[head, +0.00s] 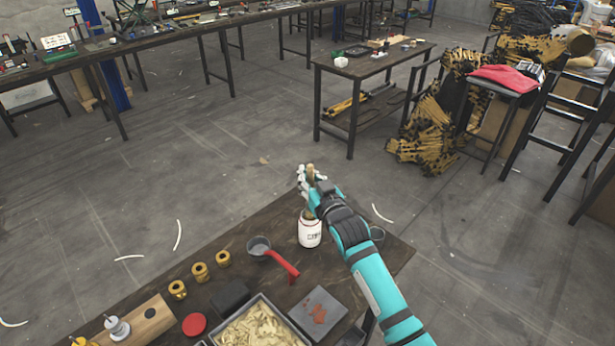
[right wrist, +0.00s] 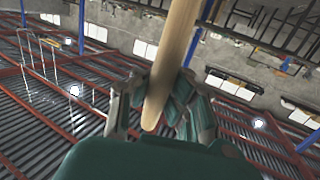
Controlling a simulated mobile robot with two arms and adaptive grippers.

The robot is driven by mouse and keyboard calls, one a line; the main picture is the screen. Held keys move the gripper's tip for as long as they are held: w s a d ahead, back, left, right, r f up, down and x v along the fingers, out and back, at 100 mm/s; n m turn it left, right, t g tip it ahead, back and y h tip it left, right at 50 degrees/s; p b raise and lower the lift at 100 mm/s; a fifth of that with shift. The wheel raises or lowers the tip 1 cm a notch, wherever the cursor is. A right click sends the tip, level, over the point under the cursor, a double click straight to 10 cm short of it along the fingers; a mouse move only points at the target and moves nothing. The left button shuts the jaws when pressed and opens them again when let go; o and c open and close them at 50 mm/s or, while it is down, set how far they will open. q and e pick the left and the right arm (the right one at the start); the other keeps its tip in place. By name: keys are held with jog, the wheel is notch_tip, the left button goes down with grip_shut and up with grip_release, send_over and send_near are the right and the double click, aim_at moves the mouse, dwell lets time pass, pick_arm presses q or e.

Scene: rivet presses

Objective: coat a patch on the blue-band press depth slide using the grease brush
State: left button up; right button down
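My right gripper (head: 312,184) is shut on a pale wooden handle, which I take to be the grease brush (head: 310,170). The handle also runs between the fingers in the right wrist view (right wrist: 172,62). My left gripper is not in view.
The near table (head: 225,246) holds a grey pot with red handle (head: 260,247), brass rings (head: 200,271), a red disc (head: 194,324), a grey plate (head: 319,311) and a tray (head: 294,327) of pale pieces. A side table (head: 372,62) and long bench (head: 180,36) stand beyond open floor.

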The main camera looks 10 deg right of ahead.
notch_tip(320, 180, up, 5)
jog(key=p, duration=0.4)
dwell(0.6)
